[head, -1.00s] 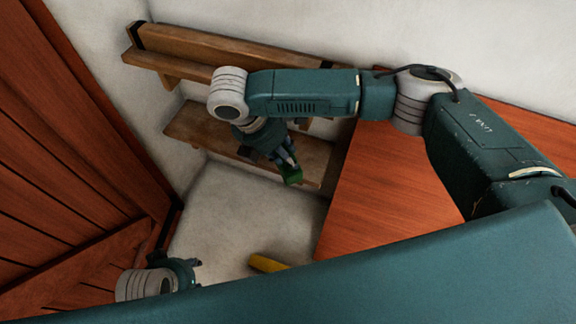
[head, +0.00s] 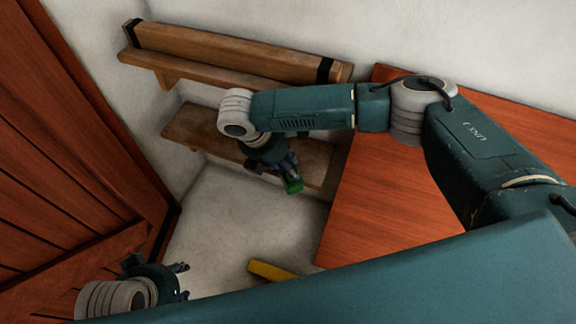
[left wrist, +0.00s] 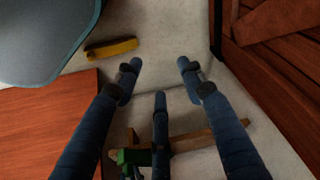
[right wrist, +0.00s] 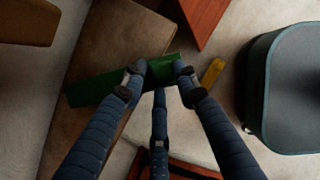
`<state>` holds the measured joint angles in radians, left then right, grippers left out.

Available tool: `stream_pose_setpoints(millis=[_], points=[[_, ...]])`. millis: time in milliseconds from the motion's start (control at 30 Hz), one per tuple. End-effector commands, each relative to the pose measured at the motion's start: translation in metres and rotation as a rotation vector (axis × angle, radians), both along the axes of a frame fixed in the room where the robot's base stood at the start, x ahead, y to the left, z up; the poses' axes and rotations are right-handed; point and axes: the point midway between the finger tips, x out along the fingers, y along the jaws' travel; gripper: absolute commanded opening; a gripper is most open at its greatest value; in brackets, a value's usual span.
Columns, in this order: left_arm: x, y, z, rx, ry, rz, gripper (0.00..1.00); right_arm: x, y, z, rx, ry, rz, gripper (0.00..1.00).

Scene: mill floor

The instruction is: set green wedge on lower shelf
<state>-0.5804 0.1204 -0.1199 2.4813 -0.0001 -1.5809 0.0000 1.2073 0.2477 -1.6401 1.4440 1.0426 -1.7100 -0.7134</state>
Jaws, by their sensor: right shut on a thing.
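The green wedge (head: 293,186) is held in my right gripper (head: 284,178), in front of the right part of the lower shelf's front edge in the head view. In the right wrist view the long green wedge (right wrist: 95,89) lies between the closed fingers, across the brown shelf board (right wrist: 123,38). I cannot tell whether it touches the board. The lower shelf (head: 200,127) is a wooden plank on the back wall, partly hidden by my right arm. My left gripper (head: 184,281) is open and empty at lower left; its spread fingers show in the left wrist view (left wrist: 160,75).
An upper wooden shelf (head: 200,75) with dark straps runs above the lower one. A red-brown table top (head: 390,200) stands at right, a red plank door (head: 60,150) at left. A yellow piece (head: 270,270) lies on the pale floor; the floor around it is clear.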

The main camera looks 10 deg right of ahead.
Motion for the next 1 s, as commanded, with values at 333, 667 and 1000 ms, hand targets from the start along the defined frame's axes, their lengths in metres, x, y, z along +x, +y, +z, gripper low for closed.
stream_pose_setpoints(millis=[333,667,1000], points=[[0.000,0.000,0.001,0.000,0.000,0.000,0.40,0.000,0.000,-0.002,0.000,0.000,0.000,0.48],[0.000,0.000,0.008,0.000,0.001,0.000,0.40,-0.002,0.009,0.022,0.002,0.001,0.002,0.48],[0.013,-0.003,-0.053,0.000,0.035,-0.004,0.40,-0.007,0.034,0.087,0.001,0.000,0.000,0.48]])
